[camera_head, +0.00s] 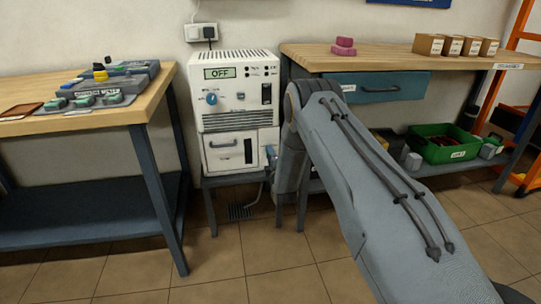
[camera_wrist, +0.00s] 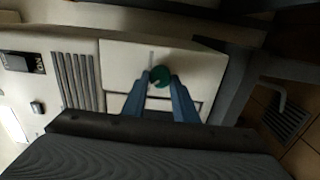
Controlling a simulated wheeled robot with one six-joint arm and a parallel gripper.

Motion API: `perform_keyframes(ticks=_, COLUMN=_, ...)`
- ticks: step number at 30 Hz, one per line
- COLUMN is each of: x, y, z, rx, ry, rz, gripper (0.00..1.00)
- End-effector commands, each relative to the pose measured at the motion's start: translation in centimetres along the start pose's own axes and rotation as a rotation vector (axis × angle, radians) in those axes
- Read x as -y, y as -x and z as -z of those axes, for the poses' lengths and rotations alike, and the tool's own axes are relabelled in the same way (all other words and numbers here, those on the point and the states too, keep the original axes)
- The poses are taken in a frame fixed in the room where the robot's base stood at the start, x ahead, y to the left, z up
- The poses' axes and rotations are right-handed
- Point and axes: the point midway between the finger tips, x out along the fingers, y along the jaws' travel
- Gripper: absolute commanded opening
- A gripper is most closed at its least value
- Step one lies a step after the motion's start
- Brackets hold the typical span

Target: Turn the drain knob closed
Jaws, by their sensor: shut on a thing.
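The drain knob (camera_wrist: 161,76) is small, round and green, with a pale pointer mark, on the white lower face of the machine (camera_wrist: 120,62). My gripper (camera_wrist: 159,82) has its two blue fingers on either side of the knob and is shut on it. A short pale line shows on the panel beside the knob. In the head view the machine (camera_head: 238,62) stands between two benches, its display reading OFF.
The left bench (camera_head: 150,98) holds a grey tray of parts. The right bench (camera_head: 390,58) has a blue drawer (camera_head: 410,87), small boxes and pink blocks; a green crate (camera_head: 450,150) sits on its lower shelf. A floor drain grate (camera_head: 238,212) lies below the machine.

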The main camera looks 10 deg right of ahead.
Motion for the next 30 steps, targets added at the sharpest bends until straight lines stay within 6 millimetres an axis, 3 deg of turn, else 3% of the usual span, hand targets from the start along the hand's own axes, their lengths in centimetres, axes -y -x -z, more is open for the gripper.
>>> perform_keyframes(ticks=17, x=0.11, y=0.05, z=0.09, rx=-0.002, ry=0.029, rz=0.002, gripper=0.04)
perform_keyframes(ticks=18, x=0.12, y=0.05, z=0.09, rx=-0.002, ry=0.029, rz=0.002, gripper=0.33)
perform_keyframes(ticks=20, x=0.10, y=0.04, z=0.07, rx=-0.002, ry=0.029, rz=0.002, gripper=0.43)
perform_keyframes(ticks=30, x=0.04, y=0.22, z=-0.09, rx=0.000, ry=0.028, rz=0.001, gripper=0.45)
